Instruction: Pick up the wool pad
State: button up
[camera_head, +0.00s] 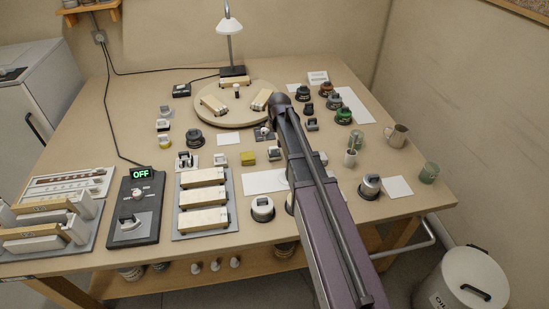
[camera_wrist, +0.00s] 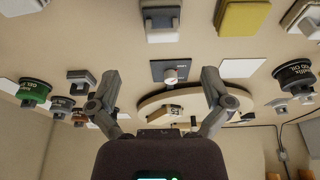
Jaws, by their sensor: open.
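I cannot tell for sure which thing is the wool pad. In the wrist view, which is upside down, the grey block (camera_wrist: 160,18) and the yellow block (camera_wrist: 243,17) lie at the top edge. My gripper (camera_wrist: 160,78) is open, its two fingers wide apart with nothing between them. Behind the gap, a dark square plate with a pale knob (camera_wrist: 170,72) shows on the bench. In the head view my arm hides the gripper's fingers.
A round board (camera_head: 237,116) with cream blocks and a lamp (camera_head: 230,27) stand at the back. Several dark and green-topped jars (camera_head: 344,116) are on the right. A grey tray (camera_head: 232,205) and a control box marked OFF (camera_head: 125,232) are at the front.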

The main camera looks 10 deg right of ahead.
aim_at(274, 152)
jog(key=shift+b+x, duration=2.45)
jog(key=shift+x, duration=0.35)
jog(key=shift+b+x, duration=2.5)
jog(key=shift+x, duration=0.1)
jog(key=shift+s+a, duration=0.15)
jog(key=c, duration=0.9)
